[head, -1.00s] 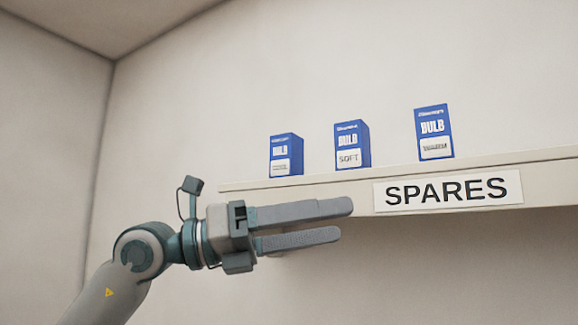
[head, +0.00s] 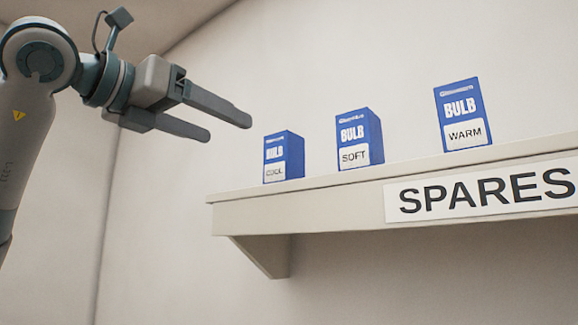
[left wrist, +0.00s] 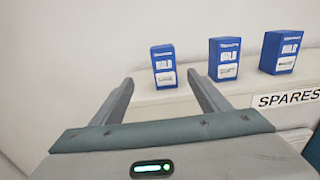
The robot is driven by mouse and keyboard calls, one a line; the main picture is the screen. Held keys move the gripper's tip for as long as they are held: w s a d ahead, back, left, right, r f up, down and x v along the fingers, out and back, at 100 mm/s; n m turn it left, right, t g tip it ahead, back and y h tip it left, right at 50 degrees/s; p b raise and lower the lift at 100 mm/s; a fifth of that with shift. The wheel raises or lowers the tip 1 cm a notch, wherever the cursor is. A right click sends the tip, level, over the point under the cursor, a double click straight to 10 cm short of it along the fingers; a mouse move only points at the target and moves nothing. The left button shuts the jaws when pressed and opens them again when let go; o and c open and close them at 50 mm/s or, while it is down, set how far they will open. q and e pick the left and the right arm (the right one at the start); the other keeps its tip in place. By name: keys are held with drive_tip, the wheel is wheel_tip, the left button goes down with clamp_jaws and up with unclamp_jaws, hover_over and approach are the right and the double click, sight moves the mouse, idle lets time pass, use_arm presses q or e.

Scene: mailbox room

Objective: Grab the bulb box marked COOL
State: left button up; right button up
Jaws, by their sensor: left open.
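The blue bulb box marked COOL (head: 284,158) stands upright at the left end of the shelf. It also shows in the left wrist view (left wrist: 163,65), beyond and between my fingers, where its label is too blurred to read. My left gripper (head: 230,128) is open and empty, above and to the left of the COOL box and apart from it. Its two fingers also show in the left wrist view (left wrist: 158,92). My right gripper is in neither view.
The SOFT box (head: 360,140) and the WARM box (head: 462,116) stand to the right on the same shelf (head: 300,215), with gaps between them. A SPARES sign (head: 485,193) is on the shelf's front edge. The wall behind is bare.

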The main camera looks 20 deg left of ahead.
use_arm(q)
drive_tip(key=p, duration=0.2)
approach(272, 149)
drive_tip(key=p+x, duration=0.2)
drive_tip(key=x, duration=0.5)
drive_tip(key=shift+w+d+p, duration=0.1)
drive_tip(key=shift+w+p, duration=0.05)
drive_tip(key=shift+p, duration=0.15)
drive_tip(key=shift+w, duration=0.2)
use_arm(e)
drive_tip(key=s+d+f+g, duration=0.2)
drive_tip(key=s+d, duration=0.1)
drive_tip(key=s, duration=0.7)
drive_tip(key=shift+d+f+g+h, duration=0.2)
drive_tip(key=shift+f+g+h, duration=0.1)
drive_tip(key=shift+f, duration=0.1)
use_arm(q)
drive_tip(key=shift+w+d, duration=0.1)
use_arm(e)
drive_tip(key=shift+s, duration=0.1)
